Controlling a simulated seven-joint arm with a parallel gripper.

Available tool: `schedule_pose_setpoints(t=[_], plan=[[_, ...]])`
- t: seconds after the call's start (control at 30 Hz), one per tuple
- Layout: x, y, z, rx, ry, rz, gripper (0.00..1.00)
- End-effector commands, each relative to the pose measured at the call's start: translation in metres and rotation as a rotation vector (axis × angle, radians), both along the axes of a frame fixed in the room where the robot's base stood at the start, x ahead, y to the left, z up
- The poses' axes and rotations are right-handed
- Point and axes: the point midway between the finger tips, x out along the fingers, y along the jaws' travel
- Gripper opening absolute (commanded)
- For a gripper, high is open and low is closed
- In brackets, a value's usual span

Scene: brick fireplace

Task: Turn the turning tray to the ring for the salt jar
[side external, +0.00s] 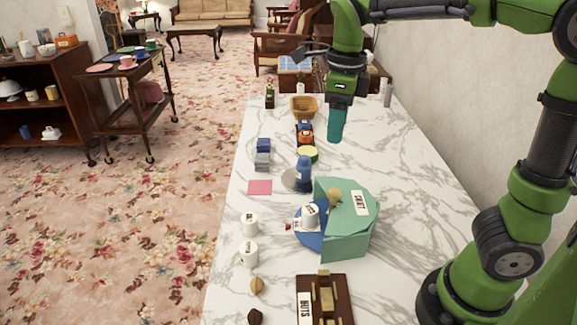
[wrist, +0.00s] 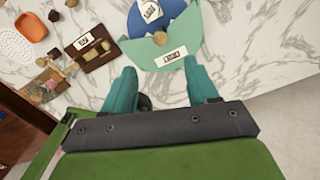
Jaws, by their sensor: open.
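The turning tray is a blue disc (side external: 312,241), partly hidden under a teal cover (side external: 347,238) with a white label and a round tan knob (side external: 334,196). A white labelled jar (side external: 310,214) stands on the exposed blue part. In the wrist view the blue disc (wrist: 135,24) and teal cover (wrist: 183,34) are at top centre. Two white labelled jars (side external: 249,224) (side external: 248,254) stand on the table left of the tray; I cannot read which is salt. My gripper (side external: 336,138) is open and empty, above the table and behind the tray; its teal fingers (wrist: 162,88) are apart.
A blue bottle-like object (side external: 304,174), a pink square (side external: 260,187) and blue-grey blocks (side external: 263,154) lie behind the tray. A brown labelled wooden holder (side external: 324,299) is in front. A wicker basket (side external: 304,106) stands farther back. The marble table (side external: 405,190) is clear on the right.

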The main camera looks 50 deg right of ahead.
Motion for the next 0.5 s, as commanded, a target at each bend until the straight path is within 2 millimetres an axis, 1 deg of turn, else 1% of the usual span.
schedule_pose_setpoints(t=[0.03, 0.1, 0.2, 0.3, 0.37, 0.5], plan=[[0.000, -0.004, 0.004, -0.003, 0.008, -0.130, 0.58], [-0.002, -0.006, 0.009, 0.000, 0.017, -0.281, 0.58], [-0.005, -0.006, 0.010, 0.003, 0.034, -0.421, 0.58], [-0.007, -0.005, 0.009, 0.006, 0.040, -0.488, 0.58], [-0.007, -0.005, 0.006, 0.007, 0.042, -0.501, 0.58], [-0.007, -0.005, -0.011, 0.006, 0.043, -0.501, 0.58]])
